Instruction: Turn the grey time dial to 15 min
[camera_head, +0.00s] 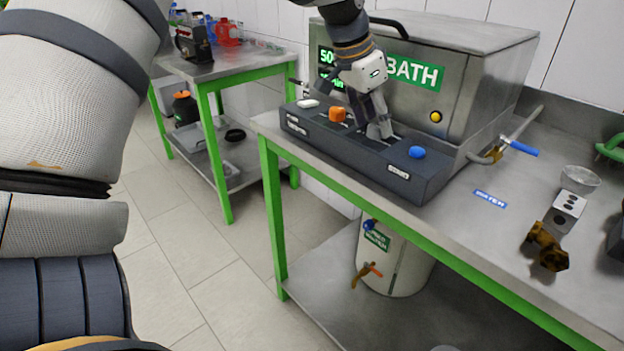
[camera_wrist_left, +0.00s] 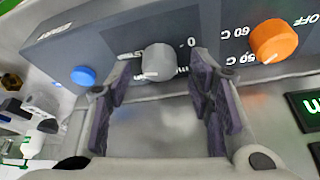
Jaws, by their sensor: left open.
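The grey time dial (camera_wrist_left: 160,62) shows in the left wrist view on the dark control panel (camera_wrist_left: 120,35), with minute markings beside it. My left gripper (camera_wrist_left: 157,82) is open, its two dark fingers on either side of the dial and pointing at the panel. I cannot tell whether they touch it. In the head view the left gripper (camera_head: 377,122) reaches down from the top onto the panel (camera_head: 350,150) and largely hides the grey dial. The dial's exact setting is not readable. My right gripper is not in view.
An orange knob (camera_head: 337,114) and a white switch (camera_head: 307,103) are left of the gripper; a blue button (camera_head: 417,152) is right. The metal bath (camera_head: 480,80) with green display (camera_head: 326,58) stands behind. A brass fitting (camera_head: 546,247) lies on the table's right.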

